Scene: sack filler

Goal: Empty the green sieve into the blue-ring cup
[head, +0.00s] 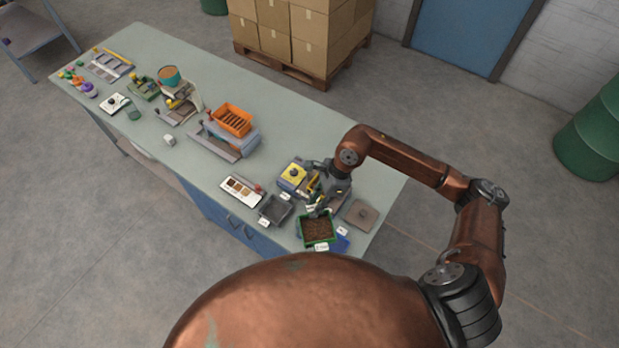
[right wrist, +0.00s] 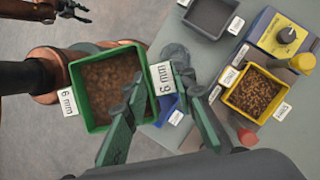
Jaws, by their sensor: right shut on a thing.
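The green sieve (head: 317,230) holds a layer of brown grains and appears roughly level at the table's near right end. It also shows in the right wrist view (right wrist: 73,85), with "6 mm" labels on its sides. I cannot pick out the blue-ring cup for sure in either view.
A yellow-rimmed sieve with grains (right wrist: 286,107) sits beside a yellow dial box (right wrist: 285,35). A dark grey tray (head: 275,209) and a brown square plate (head: 361,214) lie near the green sieve. An orange basket (head: 231,120) stands farther left.

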